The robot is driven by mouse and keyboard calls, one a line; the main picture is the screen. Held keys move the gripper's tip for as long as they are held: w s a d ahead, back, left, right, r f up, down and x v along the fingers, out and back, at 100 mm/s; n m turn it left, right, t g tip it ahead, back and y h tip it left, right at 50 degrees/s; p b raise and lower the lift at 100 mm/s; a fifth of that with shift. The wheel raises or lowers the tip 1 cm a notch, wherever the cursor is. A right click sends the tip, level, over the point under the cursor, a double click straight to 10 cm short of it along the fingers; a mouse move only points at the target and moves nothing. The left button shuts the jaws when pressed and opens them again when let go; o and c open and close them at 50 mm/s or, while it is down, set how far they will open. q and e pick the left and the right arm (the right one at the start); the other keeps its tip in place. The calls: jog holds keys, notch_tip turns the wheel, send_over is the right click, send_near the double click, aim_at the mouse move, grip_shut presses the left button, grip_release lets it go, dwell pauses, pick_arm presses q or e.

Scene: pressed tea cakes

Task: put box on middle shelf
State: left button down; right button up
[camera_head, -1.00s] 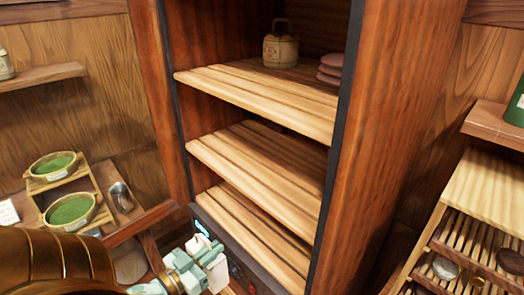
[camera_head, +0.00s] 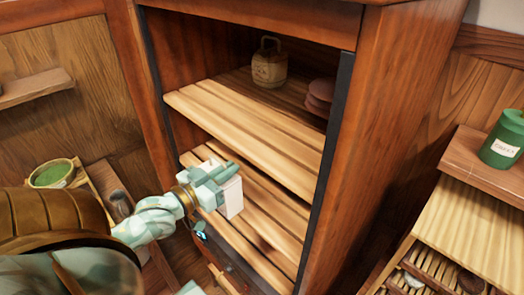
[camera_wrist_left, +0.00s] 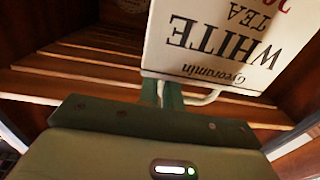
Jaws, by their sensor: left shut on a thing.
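My left gripper (camera_head: 217,178) is shut on a white box (camera_head: 232,198). It holds the box at the cabinet's open front, in front of the middle shelf (camera_head: 272,204), a slatted wooden board. In the left wrist view the box (camera_wrist_left: 215,45) fills the upper right, its "WHITE TEA" lettering upside down to that camera. Shelf slats show behind and below it there. I cannot tell whether the box touches the shelf. A small mint piece at the bottom edge of the head view may be my right gripper; its jaws do not show.
The upper shelf (camera_head: 245,125) carries a lidded pot (camera_head: 269,65) and a stack of reddish discs (camera_head: 320,95) at the back. The cabinet's right side wall (camera_head: 385,130) bounds the opening. A green canister (camera_head: 503,138) stands on a side ledge. The visible middle shelf boards look clear.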

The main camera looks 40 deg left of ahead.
pick_arm(q)
jog(key=w+f+p, duration=0.1)
jog(key=w+p, duration=0.1)
jog(key=w, duration=1.1)
jog(key=shift+w+d+f, duration=0.2)
jog(key=shift+w+f, duration=0.1)
jog(key=shift+f, duration=0.15)
jog(key=c, duration=1.6)
grip_release()
